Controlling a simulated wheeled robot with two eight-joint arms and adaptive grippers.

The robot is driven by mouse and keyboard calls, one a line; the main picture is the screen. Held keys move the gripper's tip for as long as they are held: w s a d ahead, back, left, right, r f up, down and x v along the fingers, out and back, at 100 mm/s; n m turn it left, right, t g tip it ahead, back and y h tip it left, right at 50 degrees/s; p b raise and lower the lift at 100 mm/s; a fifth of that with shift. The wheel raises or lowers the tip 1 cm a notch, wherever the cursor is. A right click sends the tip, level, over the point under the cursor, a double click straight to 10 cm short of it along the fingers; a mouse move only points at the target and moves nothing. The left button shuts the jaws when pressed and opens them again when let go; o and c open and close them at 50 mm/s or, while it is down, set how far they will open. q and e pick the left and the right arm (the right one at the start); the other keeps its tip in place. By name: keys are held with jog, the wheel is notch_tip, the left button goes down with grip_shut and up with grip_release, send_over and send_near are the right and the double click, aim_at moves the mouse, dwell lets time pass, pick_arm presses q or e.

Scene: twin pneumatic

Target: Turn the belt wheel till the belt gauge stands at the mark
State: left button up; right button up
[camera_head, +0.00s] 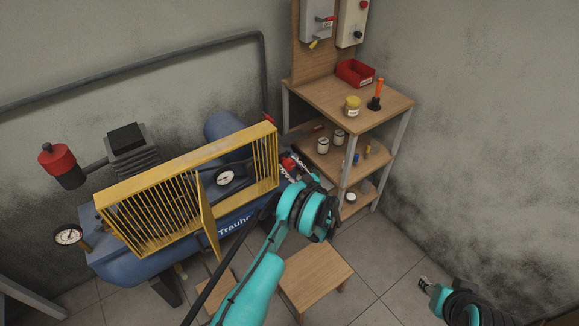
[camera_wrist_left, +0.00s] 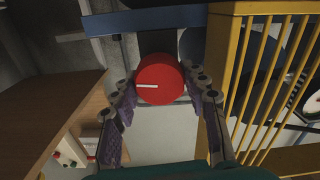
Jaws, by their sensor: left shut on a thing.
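The belt wheel (camera_wrist_left: 160,80), a round red knob with a white line on its face, sits between the fingers of my left gripper (camera_wrist_left: 158,92) in the left wrist view. The gripper is shut on it. The white line lies nearly level, left of centre. In the head view my left gripper (camera_head: 291,166) is at the right end of the yellow cage, and the wheel is mostly hidden. The belt gauge (camera_head: 225,177), a white dial, shows through the cage opening; its needle and mark are too small to read. My right gripper (camera_head: 425,284) is low at the right, away from everything.
The yellow cage (camera_head: 150,183) tops the blue compressor tank (camera_head: 125,268), its door open. Another gauge (camera_head: 68,235) is at the left. A wooden shelf unit (camera_head: 330,95) with jars stands behind, and a low stool (camera_head: 315,275) in front. Floor at right is clear.

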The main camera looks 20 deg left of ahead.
pick_arm(q)
jog(key=shift+m, duration=0.3)
jog(key=m, duration=0.8)
jog(key=shift+w+m, duration=0.1)
jog(key=shift+m, duration=0.3)
jog(key=m, duration=0.4)
jog(key=shift+m, duration=0.3)
jog(key=m, duration=0.4)
jog(key=shift+f+m, duration=0.1)
jog(key=shift+m, duration=0.3)
jog(key=o, duration=1.2)
